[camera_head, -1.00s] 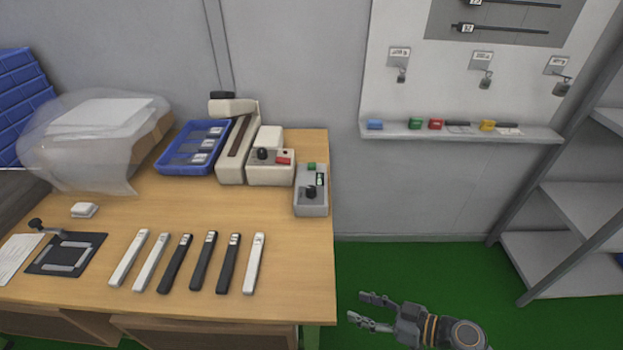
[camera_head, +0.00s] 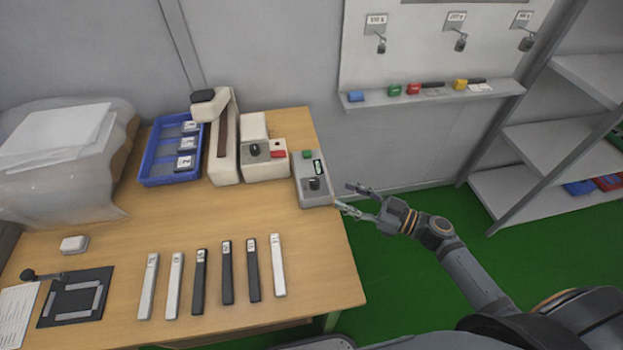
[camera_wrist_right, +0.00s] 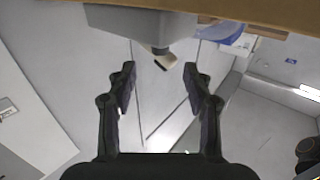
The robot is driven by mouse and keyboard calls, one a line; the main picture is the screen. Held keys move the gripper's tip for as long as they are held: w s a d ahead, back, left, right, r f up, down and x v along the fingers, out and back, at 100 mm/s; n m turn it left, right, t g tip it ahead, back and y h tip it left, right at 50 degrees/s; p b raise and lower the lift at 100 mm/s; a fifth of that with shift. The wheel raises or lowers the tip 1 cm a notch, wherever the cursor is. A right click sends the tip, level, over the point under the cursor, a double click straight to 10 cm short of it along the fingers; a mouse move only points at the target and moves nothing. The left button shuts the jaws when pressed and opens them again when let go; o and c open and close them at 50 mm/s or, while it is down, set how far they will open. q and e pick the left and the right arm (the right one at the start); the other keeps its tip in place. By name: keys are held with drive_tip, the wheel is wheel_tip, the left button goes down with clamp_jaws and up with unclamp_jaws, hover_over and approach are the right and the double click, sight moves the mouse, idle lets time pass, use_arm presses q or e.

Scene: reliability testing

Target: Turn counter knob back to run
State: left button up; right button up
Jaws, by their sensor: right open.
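The counter is a grey box (camera_head: 312,193) at the right edge of the wooden table. On its top are a black knob (camera_head: 314,183), a small dark display and a green button (camera_head: 307,154). My right gripper (camera_head: 354,199) is open and empty, just right of the counter, its fingers pointing left toward it. In the right wrist view the open fingers (camera_wrist_right: 158,82) have nothing between them, and a grey body, seemingly the counter (camera_wrist_right: 140,25), shows beyond them at the top. My left gripper is not in view.
A beige machine with another black knob (camera_head: 254,149) and a red button stands left of the counter. A blue tray (camera_head: 150,172) stands further left. Several black and white strips (camera_head: 227,272) lie at the front. Grey shelves (camera_head: 500,190) stand at the right.

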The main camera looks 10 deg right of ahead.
sight(319, 184)
drive_tip(key=p+x, duration=0.2)
drive_tip(key=x, duration=0.7)
drive_tip(key=shift+w+a+r+p, duration=0.15)
drive_tip(key=shift+a+p, duration=0.1)
drive_tip(key=shift+p, duration=0.1)
drive_tip(key=shift+w+a, duration=0.2)
drive_tip(key=shift+a, duration=0.05)
